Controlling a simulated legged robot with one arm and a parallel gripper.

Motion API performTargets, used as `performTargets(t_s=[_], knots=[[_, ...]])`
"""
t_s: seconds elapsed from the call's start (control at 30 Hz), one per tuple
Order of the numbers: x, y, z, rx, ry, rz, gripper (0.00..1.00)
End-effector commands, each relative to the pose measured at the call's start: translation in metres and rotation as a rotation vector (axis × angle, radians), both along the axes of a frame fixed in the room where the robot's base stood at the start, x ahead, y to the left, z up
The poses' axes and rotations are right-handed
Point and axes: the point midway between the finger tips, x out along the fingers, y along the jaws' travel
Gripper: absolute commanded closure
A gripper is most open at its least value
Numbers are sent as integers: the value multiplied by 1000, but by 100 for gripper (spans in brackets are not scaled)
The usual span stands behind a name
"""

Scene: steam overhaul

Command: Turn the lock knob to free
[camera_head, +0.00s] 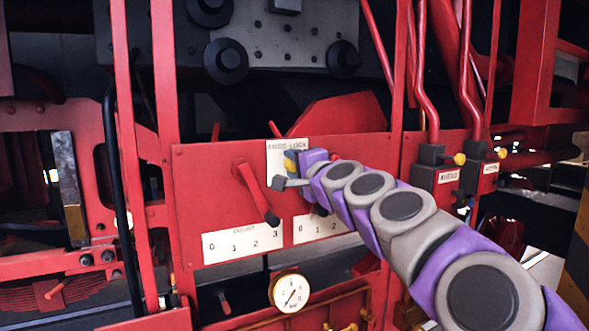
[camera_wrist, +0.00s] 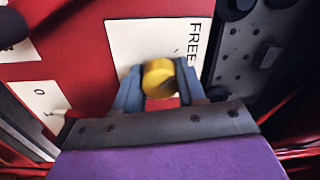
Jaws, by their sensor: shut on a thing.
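The lock knob is a yellow round knob (camera_wrist: 159,75), set before a white label plate (camera_wrist: 135,37) on the red panel. The word FREE reads sideways on the plate in the wrist view. In the head view the plate (camera_head: 275,150) shows the word LOCK at its top, and a bit of the yellow knob (camera_head: 289,164) shows at my gripper's tip. My gripper (camera_wrist: 160,90) has its two blue-grey fingers on either side of the knob, shut on it. The knob's pointer direction cannot be made out.
A red lever (camera_head: 258,192) stands out left of my gripper, above a white number strip (camera_head: 243,241). A second strip (camera_head: 318,227) is partly behind my arm. A round gauge (camera_head: 289,291) hangs below. Yellow-tipped valves (camera_head: 459,159) and red pipes stand to the right.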

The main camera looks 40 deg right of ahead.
Motion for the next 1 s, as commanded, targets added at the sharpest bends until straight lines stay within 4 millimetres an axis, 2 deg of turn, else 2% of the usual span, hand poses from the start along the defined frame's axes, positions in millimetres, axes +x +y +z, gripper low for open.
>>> performTargets(t_s=[0.03, 0.37, 0.4, 0.6, 0.63, 0.87, 1.0], knots=[[3, 2, -7, 0, 12, 8, 90], [3, 2, -7, -1, 13, 9, 90], [3, 2, -7, -1, 13, 9, 57], [2, 2, -5, -2, 9, 7, 38], [2, 2, -4, -2, 9, 6, 35], [1, 2, -2, -3, 5, 3, 35], [-6, 2, -2, -3, 4, 2, 35]])
